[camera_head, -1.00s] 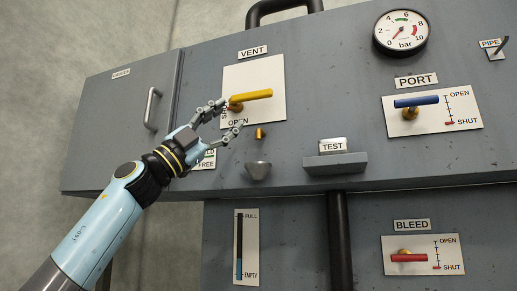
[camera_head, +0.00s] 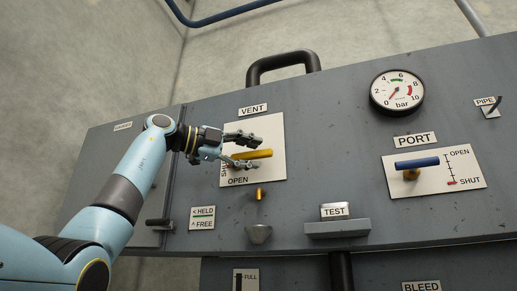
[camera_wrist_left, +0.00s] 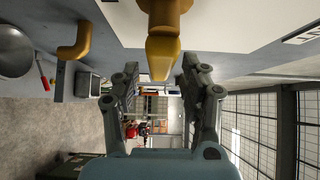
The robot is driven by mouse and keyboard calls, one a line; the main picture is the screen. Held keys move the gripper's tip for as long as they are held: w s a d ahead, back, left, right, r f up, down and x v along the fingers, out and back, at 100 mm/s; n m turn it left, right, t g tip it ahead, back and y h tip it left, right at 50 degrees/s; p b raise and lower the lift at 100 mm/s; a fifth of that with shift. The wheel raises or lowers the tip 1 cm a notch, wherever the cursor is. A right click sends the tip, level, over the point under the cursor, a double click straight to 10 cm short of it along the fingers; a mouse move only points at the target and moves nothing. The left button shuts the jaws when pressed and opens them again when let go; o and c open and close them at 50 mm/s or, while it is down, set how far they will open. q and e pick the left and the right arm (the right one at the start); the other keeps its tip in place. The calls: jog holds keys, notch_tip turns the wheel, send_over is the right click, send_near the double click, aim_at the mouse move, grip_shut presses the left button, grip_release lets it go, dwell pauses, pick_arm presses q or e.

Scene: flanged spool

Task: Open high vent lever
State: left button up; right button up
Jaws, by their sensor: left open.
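The yellow vent lever (camera_head: 262,153) sits on a white plate (camera_head: 274,125) under the VENT label (camera_head: 253,109). In the left wrist view the lever (camera_wrist_left: 163,55) comes down between the tips of the open left gripper (camera_wrist_left: 160,78), with gaps showing on both sides. The lever's pivot end is partly hidden by the fingers in the head view. My right gripper is not in view.
A yellow peg (camera_head: 260,193) and a grey knob (camera_head: 259,234) stick out below the plate. A HELD/FREE label (camera_head: 202,217) is left of them. A TEST ledge (camera_head: 337,228) and the blue port lever (camera_head: 417,163) are to the right. A black handle (camera_head: 283,66) rises above.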

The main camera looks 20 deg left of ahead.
pick_arm(q)
jog(key=shift+x, duration=1.2)
jog(key=shift+a, duration=0.1)
grip_shut()
